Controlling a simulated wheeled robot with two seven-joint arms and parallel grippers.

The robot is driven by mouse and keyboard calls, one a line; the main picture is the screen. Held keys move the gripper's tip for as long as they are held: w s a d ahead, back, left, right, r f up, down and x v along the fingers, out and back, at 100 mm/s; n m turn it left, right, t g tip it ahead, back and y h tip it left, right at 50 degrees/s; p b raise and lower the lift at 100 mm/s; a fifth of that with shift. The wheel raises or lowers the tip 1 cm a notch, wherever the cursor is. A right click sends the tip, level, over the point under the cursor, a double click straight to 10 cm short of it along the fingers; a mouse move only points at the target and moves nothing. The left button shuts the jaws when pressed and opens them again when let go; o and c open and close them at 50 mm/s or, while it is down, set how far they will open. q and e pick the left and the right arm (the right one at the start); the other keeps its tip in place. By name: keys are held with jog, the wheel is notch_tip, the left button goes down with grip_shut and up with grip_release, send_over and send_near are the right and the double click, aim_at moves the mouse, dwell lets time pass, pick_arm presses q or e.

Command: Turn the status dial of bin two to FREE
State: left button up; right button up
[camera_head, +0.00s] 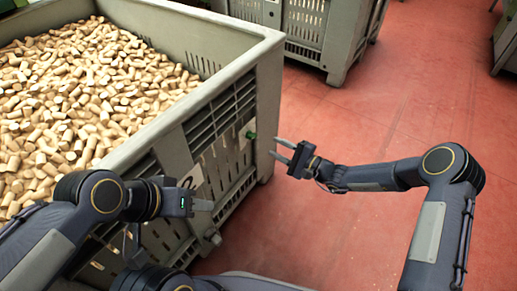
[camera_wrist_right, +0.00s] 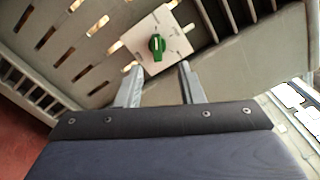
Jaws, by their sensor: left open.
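The grey slatted bin (camera_head: 262,62) full of corks stands at the left in the head view. A small green dial (camera_head: 250,135) sits on its side wall, near the right corner. In the right wrist view the green dial (camera_wrist_right: 157,47) sits on a pale plate (camera_wrist_right: 172,28) with marks too small to read. My right gripper (camera_head: 274,148) is open and empty, a short way off the wall, facing the dial. In the right wrist view the dial lies beyond the open fingertips (camera_wrist_right: 158,66), between them. My left gripper (camera_head: 203,205) is open beside the bin's near side.
Corks (camera_head: 75,85) fill the bin. Another grey bin (camera_head: 320,35) stands at the back, with part of one at the right edge. The red floor (camera_head: 400,100) right of the bin is clear around my right arm.

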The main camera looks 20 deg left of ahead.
aim_at(254, 137)
jog(key=x, duration=0.2)
jog(key=b+x, duration=0.1)
jog(key=x, duration=0.2)
jog(key=b+x, duration=0.1)
jog(key=x, duration=0.2)
jog(key=shift+f, duration=0.3)
grip_shut()
